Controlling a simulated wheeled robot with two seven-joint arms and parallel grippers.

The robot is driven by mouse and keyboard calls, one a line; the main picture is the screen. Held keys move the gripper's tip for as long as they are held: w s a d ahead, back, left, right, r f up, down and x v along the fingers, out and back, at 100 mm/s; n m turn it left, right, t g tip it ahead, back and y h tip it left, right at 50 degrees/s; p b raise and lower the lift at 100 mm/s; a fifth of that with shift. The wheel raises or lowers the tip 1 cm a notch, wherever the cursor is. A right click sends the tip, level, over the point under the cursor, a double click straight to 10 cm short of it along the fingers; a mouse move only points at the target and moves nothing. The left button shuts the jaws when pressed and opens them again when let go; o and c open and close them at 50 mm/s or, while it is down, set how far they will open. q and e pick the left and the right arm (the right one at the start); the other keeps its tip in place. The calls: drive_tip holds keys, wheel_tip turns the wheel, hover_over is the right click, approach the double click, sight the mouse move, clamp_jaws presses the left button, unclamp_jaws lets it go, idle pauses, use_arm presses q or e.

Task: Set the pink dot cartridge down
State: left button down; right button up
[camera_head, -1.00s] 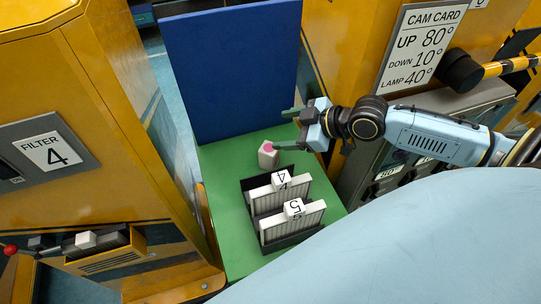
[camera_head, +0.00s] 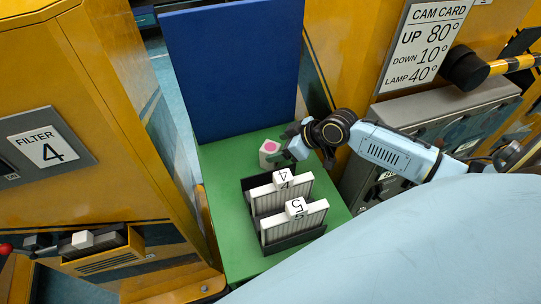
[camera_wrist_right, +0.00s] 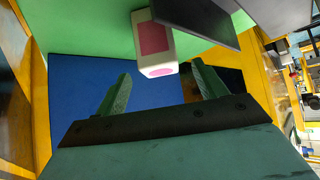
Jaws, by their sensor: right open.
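The pink dot cartridge (camera_head: 267,158) is a small white block with a pink dot on its top. It stands on the green table (camera_head: 222,170), between the blue panel and the dark rack. It also shows in the right wrist view (camera_wrist_right: 172,45), with pink on two faces. My right gripper (camera_head: 286,142) is just right of the cartridge and partly overlaps it in the head view. In the wrist view its two fingers (camera_wrist_right: 163,84) are spread, with the cartridge near the gap between their tips and not clasped. My left gripper is not in view.
A blue panel (camera_head: 235,65) stands behind the table. Yellow cabinets flank both sides, the left with a "FILTER 4" sign (camera_head: 45,148). Green table left of the rack is bare.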

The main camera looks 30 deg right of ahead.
sight(273, 148)
drive_tip(key=x, duration=0.4)
drive_tip(key=shift+w+a+f, duration=0.1)
drive_tip(key=shift+w+f, duration=0.15)
drive_tip(key=c, duration=1.1)
drive_tip(key=shift+r, duration=0.15)
drive_tip(key=shift+c, duration=0.9)
